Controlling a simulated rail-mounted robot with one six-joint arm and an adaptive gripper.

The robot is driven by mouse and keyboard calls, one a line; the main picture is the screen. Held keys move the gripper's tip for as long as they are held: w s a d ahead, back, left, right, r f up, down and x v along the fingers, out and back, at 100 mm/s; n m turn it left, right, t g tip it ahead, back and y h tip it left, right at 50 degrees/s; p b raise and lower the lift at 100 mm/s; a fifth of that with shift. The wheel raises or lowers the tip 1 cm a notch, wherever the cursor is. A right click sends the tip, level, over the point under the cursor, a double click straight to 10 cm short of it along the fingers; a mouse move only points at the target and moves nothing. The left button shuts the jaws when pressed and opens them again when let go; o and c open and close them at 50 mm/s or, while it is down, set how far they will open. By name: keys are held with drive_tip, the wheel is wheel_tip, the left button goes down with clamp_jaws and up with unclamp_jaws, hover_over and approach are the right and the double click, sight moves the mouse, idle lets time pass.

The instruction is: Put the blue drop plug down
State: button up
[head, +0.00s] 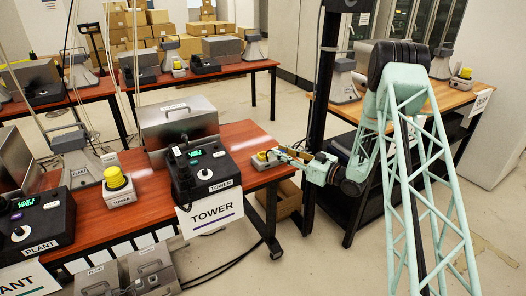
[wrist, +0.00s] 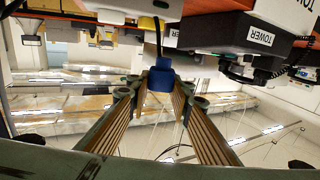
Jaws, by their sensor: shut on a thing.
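The blue drop plug (wrist: 160,77) shows in the wrist view between the tips of my gripper (wrist: 158,88). The fingers are shut on it, and a dark cord runs up from it in the picture. In the head view my gripper (head: 288,154) is at the right end of the red-brown tower table (head: 245,135), beside a small grey box with a yellow top (head: 262,156). The plug itself is too small to make out there. I cannot tell whether it touches anything beyond the fingers.
The black TOWER phone unit (head: 208,168) stands on the table left of my gripper, with a metal case (head: 178,120) behind it. A yellow-domed box (head: 117,184) is further left. A dark upright post (head: 322,90) rises close behind my gripper. Floor lies open at right.

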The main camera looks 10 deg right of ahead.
drive_tip(key=w+a, duration=0.2)
drive_tip(key=w, duration=0.2)
drive_tip(key=w+a+b, duration=0.1)
drive_tip(key=w+a, duration=0.1)
drive_tip(key=w, duration=0.1)
drive_tip(key=w+a+f+b, duration=0.1)
drive_tip(key=w, duration=0.3)
drive_tip(key=shift+w+a+f, duration=0.1)
drive_tip(key=shift+w+a, duration=0.2)
drive_tip(key=shift+a, duration=0.1)
drive_tip(key=shift+f, duration=0.1)
drive_tip(key=shift+f+b, duration=0.55)
drive_tip(key=shift+f, duration=1.1)
drive_tip(key=shift+f, duration=0.25)
drive_tip(key=o, duration=0.8)
drive_tip(key=shift+o, duration=0.2)
drive_tip(key=shift+r, duration=0.2)
